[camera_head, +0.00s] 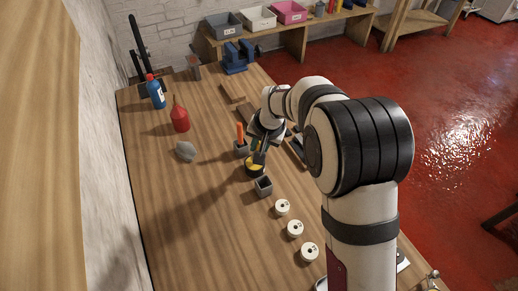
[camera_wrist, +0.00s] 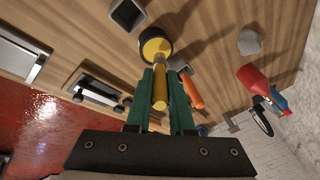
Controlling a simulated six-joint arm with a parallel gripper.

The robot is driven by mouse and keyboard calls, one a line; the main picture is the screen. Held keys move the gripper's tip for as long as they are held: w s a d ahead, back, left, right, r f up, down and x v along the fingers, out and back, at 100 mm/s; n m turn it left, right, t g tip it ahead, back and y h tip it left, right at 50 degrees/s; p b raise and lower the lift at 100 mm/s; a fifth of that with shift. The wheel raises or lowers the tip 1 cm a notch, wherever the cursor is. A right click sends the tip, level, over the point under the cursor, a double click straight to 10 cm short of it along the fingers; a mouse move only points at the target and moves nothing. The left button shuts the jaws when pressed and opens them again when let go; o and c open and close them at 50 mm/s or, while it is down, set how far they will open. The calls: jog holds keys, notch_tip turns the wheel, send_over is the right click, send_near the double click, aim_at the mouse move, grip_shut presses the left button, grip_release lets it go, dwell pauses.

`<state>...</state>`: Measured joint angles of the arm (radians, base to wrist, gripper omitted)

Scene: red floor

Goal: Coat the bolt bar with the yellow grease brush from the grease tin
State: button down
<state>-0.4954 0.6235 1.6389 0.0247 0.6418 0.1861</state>
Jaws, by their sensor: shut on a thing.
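The yellow grease brush (camera_wrist: 160,92) has its handle between the green fingers of my gripper (camera_wrist: 161,82). The gripper is shut on it. The brush points into the round dark grease tin (camera_wrist: 171,48), whose yellow grease shows in the wrist view; the bristles are hidden. In the head view my gripper (camera_head: 259,150) is directly over the tin (camera_head: 254,173). What looks like the bolt bar (camera_wrist: 101,87), a metal bar with black mounts, lies left of the gripper in the wrist view. In the head view it is mostly hidden by my arm.
An empty square cup (camera_head: 264,186) is close to the tin's other side. Several white round tins (camera_head: 295,229) line the near bench. A grey lump (camera_head: 185,151) and red bottle (camera_head: 180,119) stand left.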

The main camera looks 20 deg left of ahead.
jog(key=shift+r, duration=2.8)
jog(key=s+d+r, duration=0.3)
jog(key=d+r, duration=0.1)
jog(key=d, duration=0.5)
jog(key=s+d+r, duration=0.3)
jog(key=d+r, duration=0.1)
jog(key=d, duration=0.4)
jog(key=s+d+r, duration=0.3)
jog(key=d, duration=0.6)
jog(key=w+a+f+t+y, duration=0.1)
jog(key=w+a+f, duration=0.35)
jog(key=w, duration=0.45)
jog(key=w+a+f+y, duration=0.1)
jog(key=w+a+f, duration=0.3)
jog(key=w, duration=0.5)
jog(key=w+a+f+t, duration=0.1)
jog(key=w+a+f, duration=0.4)
jog(key=f, duration=0.4)
jog(key=shift+w+a+f, duration=0.25)
jog(key=shift+a, duration=0.55)
